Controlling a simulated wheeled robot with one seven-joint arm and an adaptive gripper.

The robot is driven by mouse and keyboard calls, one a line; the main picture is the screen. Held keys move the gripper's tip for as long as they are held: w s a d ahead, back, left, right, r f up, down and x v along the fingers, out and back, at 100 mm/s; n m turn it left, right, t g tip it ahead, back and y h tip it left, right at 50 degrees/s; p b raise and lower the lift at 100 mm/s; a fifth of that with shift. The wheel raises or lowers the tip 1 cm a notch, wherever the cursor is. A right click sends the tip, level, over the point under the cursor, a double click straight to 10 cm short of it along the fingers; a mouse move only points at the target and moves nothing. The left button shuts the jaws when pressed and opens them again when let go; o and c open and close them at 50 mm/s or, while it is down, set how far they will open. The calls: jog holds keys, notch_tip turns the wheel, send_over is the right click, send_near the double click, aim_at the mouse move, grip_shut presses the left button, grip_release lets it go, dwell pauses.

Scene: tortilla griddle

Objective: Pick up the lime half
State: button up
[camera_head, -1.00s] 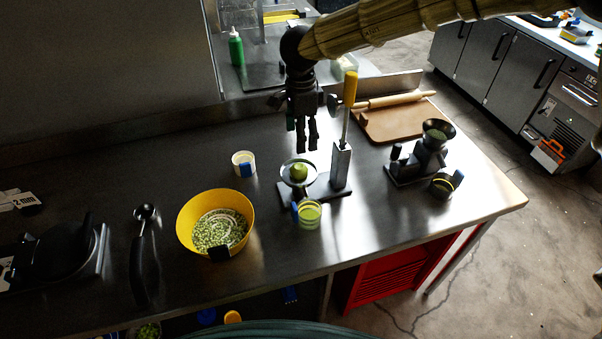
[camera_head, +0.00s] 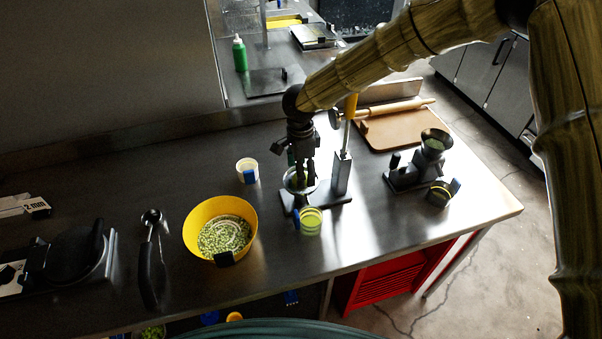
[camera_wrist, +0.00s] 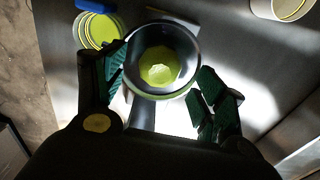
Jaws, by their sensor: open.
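The lime half (camera_wrist: 158,68) is a pale green-yellow piece sitting in the dark round cup of the juicer press (camera_wrist: 187,40) in the wrist view. In the head view the press (camera_head: 341,172) stands on the steel table, and the lime is mostly hidden behind my fingers. My gripper (camera_head: 301,180) points down right over the cup. In the wrist view my gripper (camera_wrist: 158,95) is open, with one finger on each side of the cup. I cannot tell whether the fingers touch the cup or the lime.
A cup with green contents (camera_head: 311,221) stands just in front of the press. A yellow bowl (camera_head: 190,232) is to the left and a small white cup (camera_head: 247,167) behind it. The press's upright lever with yellow handle (camera_head: 350,106) rises close to my gripper. A dark grinder (camera_head: 432,150) stands right.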

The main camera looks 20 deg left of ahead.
jog(key=shift+f, duration=0.9)
jog(key=shift+s+d+r, duration=0.1)
jog(key=shift+s+d, duration=0.05)
jog(key=c, duration=1)
jog(key=shift+o, duration=0.4)
jog(key=shift+c, duration=0.2)
